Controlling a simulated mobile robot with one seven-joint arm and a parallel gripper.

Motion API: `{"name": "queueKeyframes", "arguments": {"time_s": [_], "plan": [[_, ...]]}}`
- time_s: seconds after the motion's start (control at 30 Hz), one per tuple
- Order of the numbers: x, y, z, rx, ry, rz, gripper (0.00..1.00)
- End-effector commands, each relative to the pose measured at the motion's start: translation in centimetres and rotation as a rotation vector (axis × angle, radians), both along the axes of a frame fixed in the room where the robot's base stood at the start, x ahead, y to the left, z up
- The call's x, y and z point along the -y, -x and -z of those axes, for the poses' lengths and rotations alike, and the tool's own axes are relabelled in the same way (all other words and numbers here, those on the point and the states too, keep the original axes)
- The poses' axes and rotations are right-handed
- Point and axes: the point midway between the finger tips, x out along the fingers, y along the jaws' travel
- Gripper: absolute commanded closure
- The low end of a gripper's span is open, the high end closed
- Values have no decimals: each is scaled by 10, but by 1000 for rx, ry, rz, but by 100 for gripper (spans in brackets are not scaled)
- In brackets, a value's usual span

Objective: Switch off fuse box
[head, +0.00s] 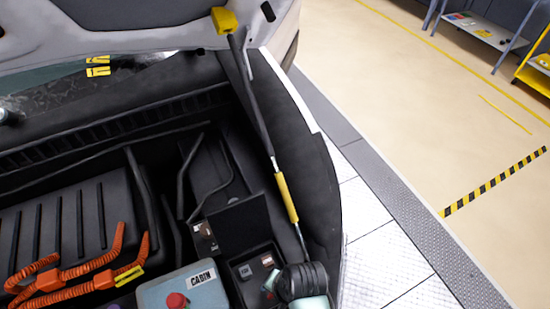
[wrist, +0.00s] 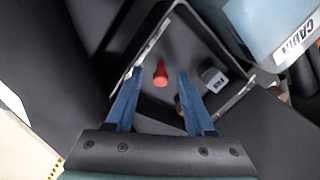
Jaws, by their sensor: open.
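The fuse box (head: 243,272) is an open black box at the bottom centre of the head view, with a dark flap (head: 240,223) standing up behind it. In the wrist view its inside shows a red switch-like piece (wrist: 160,75) and a grey labelled block (wrist: 214,79) to its right. My gripper (wrist: 159,82) is open, its two blue fingers pointing into the box. The red piece shows between the fingertips with gaps on both sides. In the head view my gripper (head: 303,282) is over the box's right side and hides part of it.
A pale blue box (head: 183,287) with a CABIN label and red button stands left of the fuse box. Orange cables (head: 95,268) lie further left. A hood strut (head: 285,197) rises behind my gripper. Open floor (head: 410,110) lies to the right.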

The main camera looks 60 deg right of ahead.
Motion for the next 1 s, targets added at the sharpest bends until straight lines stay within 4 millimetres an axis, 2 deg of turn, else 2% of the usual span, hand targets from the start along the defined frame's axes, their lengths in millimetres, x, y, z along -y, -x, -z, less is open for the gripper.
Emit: {"name": "queueKeyframes", "arguments": {"time_s": [0.23,0.5,0.53,1.0], "plan": [[0,0,0,0,1,0,48],[0,0,0,0,0,0,97],[0,0,0,0,0,0,100],[-2,-1,-2,-23,34,-2,100]]}}
